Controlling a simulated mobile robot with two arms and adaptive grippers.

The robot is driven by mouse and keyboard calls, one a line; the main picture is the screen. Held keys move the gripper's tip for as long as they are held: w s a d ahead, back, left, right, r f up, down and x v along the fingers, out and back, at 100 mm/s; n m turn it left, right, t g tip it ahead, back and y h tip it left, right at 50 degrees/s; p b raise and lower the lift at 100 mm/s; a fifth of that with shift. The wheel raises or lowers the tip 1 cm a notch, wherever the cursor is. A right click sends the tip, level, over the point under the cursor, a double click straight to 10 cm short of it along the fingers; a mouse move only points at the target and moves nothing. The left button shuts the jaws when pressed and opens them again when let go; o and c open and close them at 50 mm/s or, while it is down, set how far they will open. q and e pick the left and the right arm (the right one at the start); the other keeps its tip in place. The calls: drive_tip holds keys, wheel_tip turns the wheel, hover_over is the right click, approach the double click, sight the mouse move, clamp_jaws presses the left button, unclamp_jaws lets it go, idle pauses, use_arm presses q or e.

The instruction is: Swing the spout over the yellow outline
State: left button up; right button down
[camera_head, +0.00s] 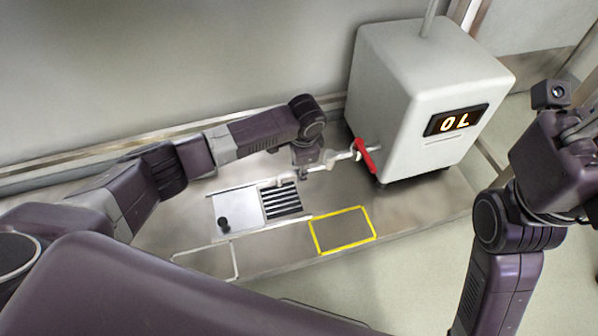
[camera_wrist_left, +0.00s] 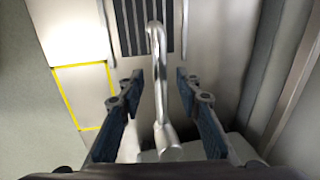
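The white dispenser box (camera_head: 415,105) stands at the back right of the counter, with a lit display and a red lever (camera_head: 366,157) on its side. Its metal spout (camera_head: 341,157) reaches left toward the slotted drain; it also shows in the left wrist view (camera_wrist_left: 158,80). The yellow outline (camera_head: 318,236) is on the counter in front and is empty; it also shows in the left wrist view (camera_wrist_left: 106,92). My left gripper (camera_wrist_left: 160,88) is open, its fingers on both sides of the spout with gaps. My right arm is at the right; its fingers do not show.
A slotted drain (camera_head: 282,202) and a pale plate (camera_head: 236,215) with a dark knob (camera_head: 223,225) lie left of the yellow outline. A white outline (camera_head: 236,262) is at the counter's front left. The wall stands close behind my left arm.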

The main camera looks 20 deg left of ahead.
use_arm(q)
drive_tip(key=shift+f, duration=0.35)
drive_tip(key=shift+c, duration=0.3)
clamp_jaws()
